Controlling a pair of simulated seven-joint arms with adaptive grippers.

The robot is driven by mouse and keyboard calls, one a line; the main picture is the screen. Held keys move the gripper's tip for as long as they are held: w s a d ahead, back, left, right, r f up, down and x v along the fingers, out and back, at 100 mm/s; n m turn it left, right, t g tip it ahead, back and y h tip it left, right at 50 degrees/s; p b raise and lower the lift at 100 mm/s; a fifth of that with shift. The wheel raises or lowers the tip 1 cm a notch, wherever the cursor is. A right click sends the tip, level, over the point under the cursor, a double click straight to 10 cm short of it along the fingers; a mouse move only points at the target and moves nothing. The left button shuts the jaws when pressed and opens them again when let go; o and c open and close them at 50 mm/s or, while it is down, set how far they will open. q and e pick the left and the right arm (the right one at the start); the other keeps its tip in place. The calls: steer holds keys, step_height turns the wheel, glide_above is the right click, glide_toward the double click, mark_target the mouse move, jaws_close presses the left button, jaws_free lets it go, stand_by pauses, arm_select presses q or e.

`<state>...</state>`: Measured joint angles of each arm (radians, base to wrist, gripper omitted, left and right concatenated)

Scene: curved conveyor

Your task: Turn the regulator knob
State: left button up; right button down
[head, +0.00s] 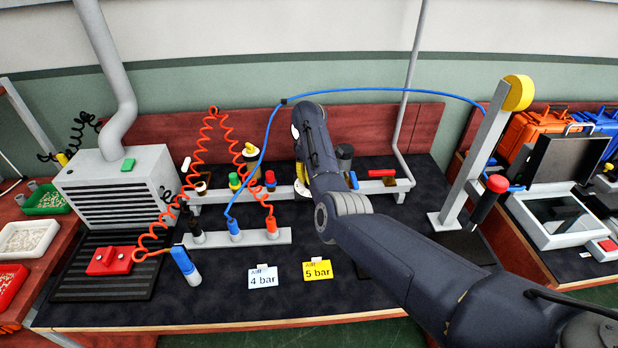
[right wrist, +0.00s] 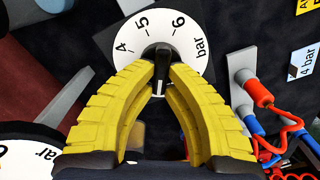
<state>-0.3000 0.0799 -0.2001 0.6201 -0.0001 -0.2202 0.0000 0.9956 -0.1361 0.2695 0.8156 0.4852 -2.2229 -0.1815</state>
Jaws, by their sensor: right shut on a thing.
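The regulator knob (right wrist: 162,62) is a small black grip at the middle of a white dial (right wrist: 191,68) marked 4, 5, 6 and bar. In the right wrist view the yellow fingers of my right gripper (right wrist: 162,74) are shut on the knob from both sides. I cannot tell the exact setting. In the head view my right arm hides most of the regulator and gripper. A white "4 bar" card (head: 263,278) and a yellow "5 bar" card (head: 318,271) stand at the front of the bench. My left gripper is not in view.
Part of another white dial (right wrist: 22,158) shows in the right wrist view. A grey manifold (head: 272,237) with coiled orange hoses and a blue hose is left of my arm. A grey post with a red-topped handle (head: 486,198) stands at the right.

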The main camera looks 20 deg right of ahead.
steer(key=shift+m, duration=1.3)
steer(key=shift+d+m, duration=0.1)
steer(key=shift+m, duration=0.2)
steer(key=c, duration=1.4)
jaws_free()
steer(key=shift+w, duration=0.1)
steer(key=shift+r, duration=0.1)
step_height(320, 180, up, 12)
